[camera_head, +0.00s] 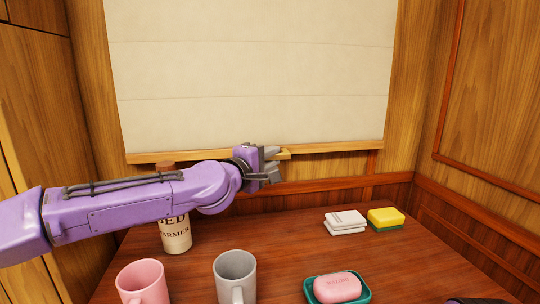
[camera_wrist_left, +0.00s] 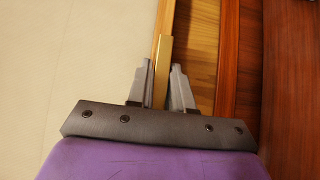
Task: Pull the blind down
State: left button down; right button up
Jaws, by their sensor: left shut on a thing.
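The cream blind (camera_head: 250,60) hangs over the window and covers it down to its wooden bottom bar (camera_head: 340,146), low on the wall just above the table. My left gripper (camera_head: 275,165) is at the middle of that bar, shut on a small piece there. In the left wrist view the two grey fingers (camera_wrist_left: 160,85) stand on either side of a narrow yellowish wooden strip (camera_wrist_left: 161,62), with the blind (camera_wrist_left: 70,60) to the left. A dark part at the lower right edge of the head view is unclear; my right gripper cannot be made out.
On the wooden table (camera_head: 290,230) stand a bottle (camera_head: 175,236) behind my forearm, a pink mug (camera_head: 142,282) and a grey mug (camera_head: 235,275). A pink soap (camera_head: 337,286) in a teal dish, white folded cloths (camera_head: 345,220) and a yellow sponge (camera_head: 386,217) lie to the right.

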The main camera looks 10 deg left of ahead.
pick_arm(q)
jog(key=shift+a+f, duration=0.1)
jog(key=shift+f, duration=0.3)
jog(key=c, duration=1.3)
grip_release()
jog(key=shift+w, duration=0.1)
jog(key=shift+o, duration=1)
jog(key=shift+w+f, duration=0.15)
jog(key=shift+w, duration=0.05)
jog(key=shift+s, duration=0.2)
jog(key=shift+s+a, duration=0.15)
jog(key=shift+s, duration=0.15)
jog(key=v, duration=0.9)
jog(key=shift+s+a, duration=0.2)
jog(key=shift+s, duration=0.05)
